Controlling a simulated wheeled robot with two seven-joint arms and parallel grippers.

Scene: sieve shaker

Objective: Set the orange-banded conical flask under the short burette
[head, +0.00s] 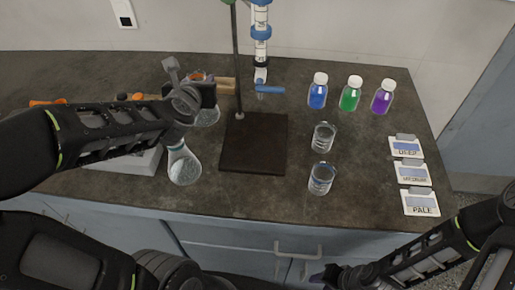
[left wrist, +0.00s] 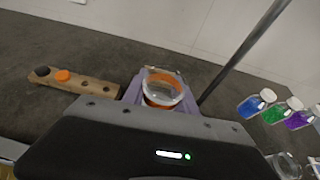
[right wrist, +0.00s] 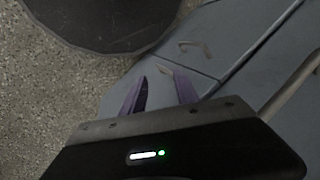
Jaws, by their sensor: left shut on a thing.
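The orange-banded conical flask (left wrist: 163,88) is between the purple fingers of my left gripper (left wrist: 155,95), which is shut on it. In the head view its clear body (head: 208,117) shows beside my left gripper (head: 205,97), which hides part of it. I cannot tell whether its base touches the counter. A burette (head: 261,45) with blue bands and a blue stopcock (head: 270,89) hangs on the stand, right of and behind the flask. The dark stand base (head: 254,150) is clear. My right gripper (right wrist: 162,95) is open and empty, low in front of the counter.
Two beakers (head: 324,138) (head: 321,179) stand right of the base. Blue (head: 318,95), green (head: 351,97) and purple (head: 382,99) bottles stand behind label cards (head: 412,173). The stand's rod (head: 237,60) rises close to my left gripper.

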